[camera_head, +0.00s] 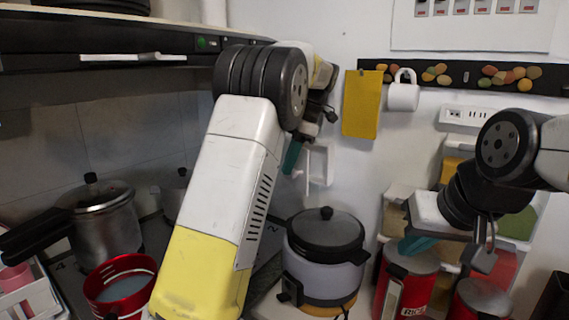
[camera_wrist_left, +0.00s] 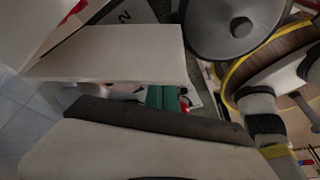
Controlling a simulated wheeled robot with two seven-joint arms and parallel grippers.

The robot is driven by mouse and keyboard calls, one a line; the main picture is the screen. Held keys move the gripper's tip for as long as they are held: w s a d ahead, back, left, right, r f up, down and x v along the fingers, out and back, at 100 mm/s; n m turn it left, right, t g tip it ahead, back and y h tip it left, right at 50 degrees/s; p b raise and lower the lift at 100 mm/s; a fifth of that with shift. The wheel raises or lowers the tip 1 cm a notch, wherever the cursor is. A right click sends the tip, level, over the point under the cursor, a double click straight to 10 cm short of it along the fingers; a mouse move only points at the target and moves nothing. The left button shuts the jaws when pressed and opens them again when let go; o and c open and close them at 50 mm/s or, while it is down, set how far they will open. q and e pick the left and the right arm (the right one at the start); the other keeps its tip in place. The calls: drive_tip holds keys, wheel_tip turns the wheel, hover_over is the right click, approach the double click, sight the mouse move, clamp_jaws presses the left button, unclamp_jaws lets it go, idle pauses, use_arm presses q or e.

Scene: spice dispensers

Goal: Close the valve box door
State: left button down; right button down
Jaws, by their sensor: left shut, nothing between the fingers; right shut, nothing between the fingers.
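A small white box-like frame (camera_head: 320,163) is on the wall in the head view, just right of my left gripper (camera_head: 291,157); it looks like the valve box. Its door cannot be told apart clearly there. My left gripper's teal fingers are shut and empty beside it, partly hidden by my arm. In the left wrist view a pale flat panel (camera_wrist_left: 110,58), perhaps the door, lies close to the teal fingertips (camera_wrist_left: 165,97); contact cannot be told. My right gripper (camera_head: 418,243) is shut and empty above the red canister, away from the box.
A cooker (camera_head: 324,255) with a dark lid stands below the box. A pressure cooker (camera_head: 102,222) and a red pot (camera_head: 121,287) are at the left. A red canister (camera_head: 405,280) stands at the right. A white mug (camera_head: 403,92) and a yellow cloth (camera_head: 361,104) hang from a rail.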

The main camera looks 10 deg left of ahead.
use_arm(q)
drive_tip(key=shift+w+d+n, duration=0.35)
drive_tip(key=shift+d+n, duration=0.35)
drive_tip(key=shift+d, duration=0.15)
